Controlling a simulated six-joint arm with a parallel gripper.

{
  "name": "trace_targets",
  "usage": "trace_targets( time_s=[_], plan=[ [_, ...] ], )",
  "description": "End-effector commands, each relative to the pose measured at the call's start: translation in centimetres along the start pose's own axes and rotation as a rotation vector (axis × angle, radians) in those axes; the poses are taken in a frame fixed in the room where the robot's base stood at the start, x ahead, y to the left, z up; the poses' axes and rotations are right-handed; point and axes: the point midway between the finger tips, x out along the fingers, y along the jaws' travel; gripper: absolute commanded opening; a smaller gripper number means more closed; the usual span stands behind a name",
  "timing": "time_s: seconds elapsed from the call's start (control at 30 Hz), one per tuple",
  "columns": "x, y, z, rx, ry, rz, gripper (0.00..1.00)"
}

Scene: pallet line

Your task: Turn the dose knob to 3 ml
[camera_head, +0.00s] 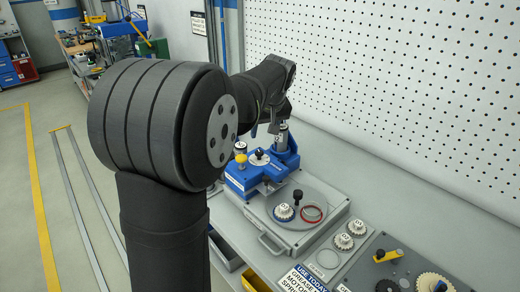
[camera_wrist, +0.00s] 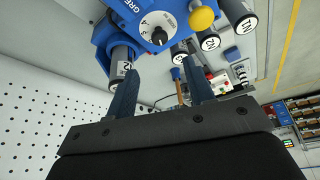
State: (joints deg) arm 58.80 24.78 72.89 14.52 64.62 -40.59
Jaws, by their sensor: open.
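The dose knob (camera_wrist: 157,34) is black and sits on a white numbered dial on the blue grease unit (camera_wrist: 112,34). It is near the top middle of the wrist view, and I cannot read its setting. In the head view the knob (camera_head: 260,154) shows on top of the blue unit (camera_head: 243,182). My gripper (camera_wrist: 160,66) is open and empty, its two fingers apart below the dial in the wrist view. In that picture the left finger is close to a dark labelled cylinder (camera_wrist: 123,58); I cannot tell whether they touch.
In the head view, a grey round plate (camera_head: 322,196) bears a white gear and red ring. More gears (camera_head: 344,241) lie to its right. A perforated wall (camera_head: 390,80) stands behind the bench.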

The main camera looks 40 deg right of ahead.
Motion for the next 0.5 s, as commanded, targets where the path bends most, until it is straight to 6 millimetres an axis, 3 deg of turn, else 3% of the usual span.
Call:
trace_targets(
  time_s=[0.3,0.5],
  plan=[
    [7.0,-0.1,0.1,0.001,-0.002,-0.002,0.48],
    [9.7,0.0,0.0,0.002,-0.001,-0.001,0.48]
  ],
)
